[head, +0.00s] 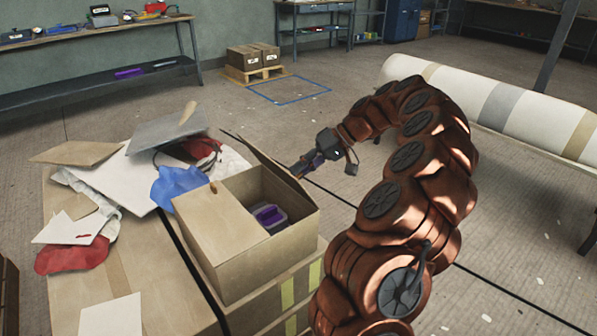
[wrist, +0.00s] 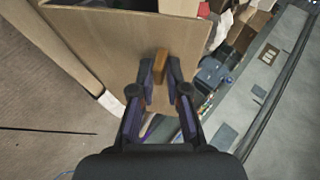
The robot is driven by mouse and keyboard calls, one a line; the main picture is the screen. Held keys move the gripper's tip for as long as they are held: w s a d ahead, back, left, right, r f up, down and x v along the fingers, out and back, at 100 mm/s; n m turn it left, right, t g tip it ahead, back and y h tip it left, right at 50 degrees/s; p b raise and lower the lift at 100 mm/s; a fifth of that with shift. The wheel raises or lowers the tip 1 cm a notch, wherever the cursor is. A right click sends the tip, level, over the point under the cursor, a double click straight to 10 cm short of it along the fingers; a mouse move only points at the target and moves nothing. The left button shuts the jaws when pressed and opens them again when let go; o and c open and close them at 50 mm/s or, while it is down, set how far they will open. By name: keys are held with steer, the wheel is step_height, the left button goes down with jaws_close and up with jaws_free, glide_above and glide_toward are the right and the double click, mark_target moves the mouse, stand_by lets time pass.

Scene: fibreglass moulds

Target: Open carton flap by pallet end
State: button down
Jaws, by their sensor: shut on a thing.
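An open-topped cardboard carton (head: 262,262) stands on larger cardboard. Its near-left flap (head: 215,222) lies flat over part of the top and has a small orange-brown tab. The opposite flap (head: 262,152) stands raised and tilted at the far right edge; it fills much of the wrist view (wrist: 115,45). My gripper (head: 300,172) is at this raised flap's outer side. In the wrist view, my gripper (wrist: 160,82) is shut on the flap's orange-brown tab (wrist: 161,62). A purple item (head: 268,214) shows inside the carton.
Loose cardboard, papers, a blue cloth (head: 178,186) and red cloths (head: 72,256) lie left of the carton. A pallet (head: 257,75) with boxes stands at the back. A large white roll (head: 490,95) lies at right. Floor beyond the carton is clear.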

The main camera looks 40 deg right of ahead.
steer(key=shift+d+f, duration=0.3)
steer(key=shift+f, duration=0.05)
steer(key=c, duration=1.4)
jaws_free()
steer(key=shift+d, duration=0.1)
steer(key=shift+c, duration=0.2)
steer(key=shift+o, duration=1)
steer(key=shift+r, duration=0.15)
steer(key=v, duration=0.7)
steer(key=shift+s+r, duration=0.1)
